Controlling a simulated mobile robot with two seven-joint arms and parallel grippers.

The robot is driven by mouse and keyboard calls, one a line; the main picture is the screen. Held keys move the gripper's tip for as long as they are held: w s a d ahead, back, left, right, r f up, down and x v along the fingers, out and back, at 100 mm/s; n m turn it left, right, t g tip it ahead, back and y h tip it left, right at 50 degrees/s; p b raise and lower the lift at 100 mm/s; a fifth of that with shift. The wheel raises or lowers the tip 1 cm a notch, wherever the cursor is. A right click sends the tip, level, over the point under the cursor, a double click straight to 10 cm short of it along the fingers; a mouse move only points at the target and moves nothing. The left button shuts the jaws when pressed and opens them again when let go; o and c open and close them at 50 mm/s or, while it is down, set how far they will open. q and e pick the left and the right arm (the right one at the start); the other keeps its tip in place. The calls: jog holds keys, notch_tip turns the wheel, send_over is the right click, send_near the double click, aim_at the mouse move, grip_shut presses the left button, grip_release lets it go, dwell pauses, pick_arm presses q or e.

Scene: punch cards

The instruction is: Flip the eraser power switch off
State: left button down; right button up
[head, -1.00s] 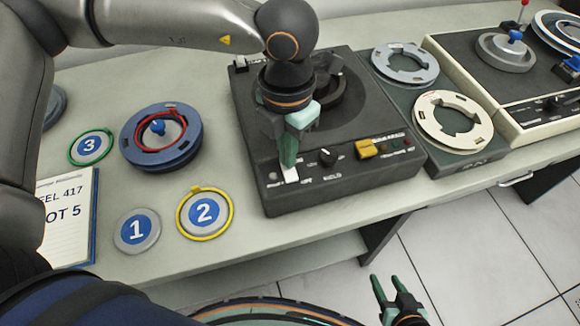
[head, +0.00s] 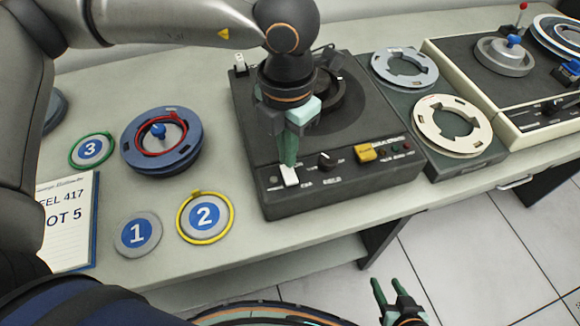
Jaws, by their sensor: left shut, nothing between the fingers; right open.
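The eraser (head: 395,178) is a dark grey box with a round platter on top and a sloped control panel along its front. A white rocker switch (head: 289,177) sits at the left of that panel. A black knob (head: 326,160) and a yellow button (head: 365,152) are to its right. My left gripper (head: 288,162) is shut and points down, its tips at the white switch, touching or just above it. The gripper and wrist hide part of the platter and panel. My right gripper (head: 388,289) is open and empty, low in front of the table.
A blue reel (head: 133,151) with a red ring and discs numbered 1 (head: 137,233), 2 (head: 206,216) and 3 (head: 91,151) lie left of the eraser. A clipboard sheet (head: 66,215) is at far left. A grey reel (head: 404,68) and a cream reel (head: 452,123) lie to the right.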

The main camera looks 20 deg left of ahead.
aim_at(288, 170)
pick_arm(q)
jog(key=shift+r+p, duration=0.95)
jog(key=shift+r, duration=1.4)
